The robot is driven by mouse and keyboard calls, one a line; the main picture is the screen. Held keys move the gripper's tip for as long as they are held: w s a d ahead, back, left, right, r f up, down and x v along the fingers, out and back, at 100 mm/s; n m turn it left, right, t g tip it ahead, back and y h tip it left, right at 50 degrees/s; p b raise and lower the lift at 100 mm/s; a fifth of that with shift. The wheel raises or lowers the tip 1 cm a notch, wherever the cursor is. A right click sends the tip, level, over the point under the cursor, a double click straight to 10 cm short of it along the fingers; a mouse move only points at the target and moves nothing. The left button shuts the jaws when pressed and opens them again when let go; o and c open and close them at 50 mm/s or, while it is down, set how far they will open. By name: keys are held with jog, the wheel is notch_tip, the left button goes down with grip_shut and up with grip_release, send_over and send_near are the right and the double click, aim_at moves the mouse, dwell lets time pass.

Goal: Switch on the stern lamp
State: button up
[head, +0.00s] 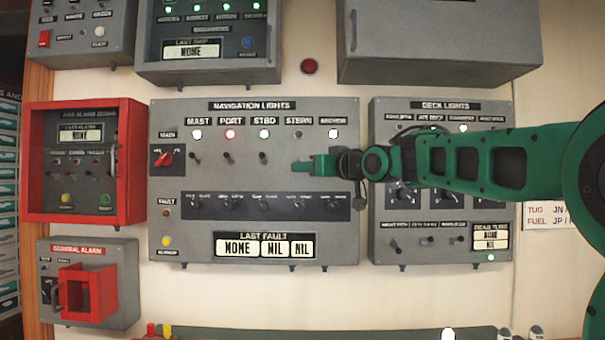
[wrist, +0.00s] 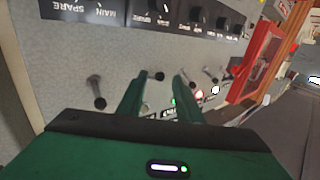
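The grey navigation lights panel (head: 225,231) is at the middle of the head view. Its stern lamp (head: 298,134) is dark; mast, port, starboard and anchor lamps are lit. My gripper (head: 298,165) is in front of the panel, below the stern lamp, and hides the stern switch there. In the wrist view my gripper's two fingers (wrist: 159,88) are apart, with a small toggle lever (wrist: 157,76), apparently the stern switch, between their tips. I cannot tell whether they touch it. Another lever (wrist: 97,92), apparently the anchor switch, stands to the left.
The starboard switch (head: 264,159) is just left of my gripper, with the port switch (head: 229,157) beyond. A row of dark knobs (head: 250,204) lies below. The deck lights panel (head: 386,245) is behind my arm. A red fire alarm box (head: 37,160) stands at the left.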

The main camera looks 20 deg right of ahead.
jog(key=shift+x, duration=0.95)
grip_shut()
jog(key=shift+r, duration=0.1)
jog(key=shift+w+r+m+g, duration=0.1)
jog(key=shift+r+m+g, duration=0.9)
jog(key=shift+g, duration=0.55)
jog(key=shift+w+r+m+g, duration=0.1)
jog(key=shift+r+m+g, duration=0.7)
jog(key=shift+r+g, duration=0.6)
jog(key=shift+g, duration=0.35)
